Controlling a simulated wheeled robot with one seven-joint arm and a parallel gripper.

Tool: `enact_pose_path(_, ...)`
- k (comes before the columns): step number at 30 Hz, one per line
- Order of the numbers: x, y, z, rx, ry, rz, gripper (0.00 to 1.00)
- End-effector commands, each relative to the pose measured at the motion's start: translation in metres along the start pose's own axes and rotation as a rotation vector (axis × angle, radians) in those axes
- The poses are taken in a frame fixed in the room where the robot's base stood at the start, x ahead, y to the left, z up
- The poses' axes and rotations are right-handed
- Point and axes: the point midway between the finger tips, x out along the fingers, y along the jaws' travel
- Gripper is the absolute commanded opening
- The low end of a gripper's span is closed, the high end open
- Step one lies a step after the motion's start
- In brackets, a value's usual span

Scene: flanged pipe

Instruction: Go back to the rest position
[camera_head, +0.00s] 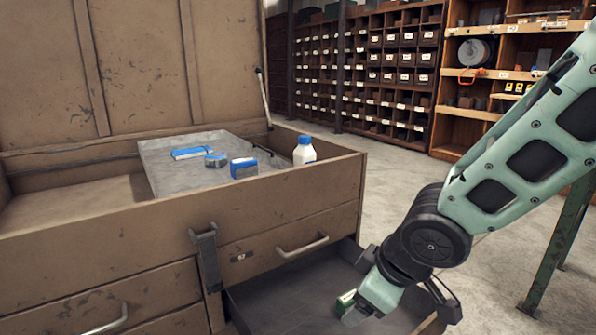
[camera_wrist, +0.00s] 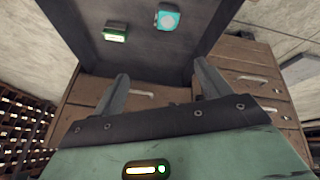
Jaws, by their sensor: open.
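My gripper (camera_wrist: 162,80) shows in the wrist view with its two grey fingers spread apart and nothing between them. In the head view my gripper's pale green body hangs at the lower right, over the open lower drawer (camera_head: 290,305); its fingertips are not clear there. The drawer's dark floor (camera_wrist: 150,50) fills the upper middle of the wrist view. On it are a green and white box (camera_wrist: 116,32) and a teal item with a pale round mark (camera_wrist: 167,18), both apart from the fingers. A green and white piece (camera_head: 346,300) shows beside my gripper in the head view.
The wooden chest (camera_head: 120,235) has its lid raised. A green metal leg (camera_head: 560,240) stands right. Shelving (camera_head: 390,70) lines the back; floor between is clear.

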Motion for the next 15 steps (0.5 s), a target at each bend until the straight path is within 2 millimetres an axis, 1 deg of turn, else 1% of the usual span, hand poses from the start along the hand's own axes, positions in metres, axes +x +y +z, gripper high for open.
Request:
enact_pose_path(1, -0.008, -0.016, 0.016, 0.048, -0.052, -0.009, 0.76)
enact_pose_path(6, -0.036, -0.062, 0.059, 0.176, -0.215, -0.064, 0.76)
enact_pose_path(15, -0.075, -0.129, 0.117, 0.31, -0.421, -0.17, 0.76)
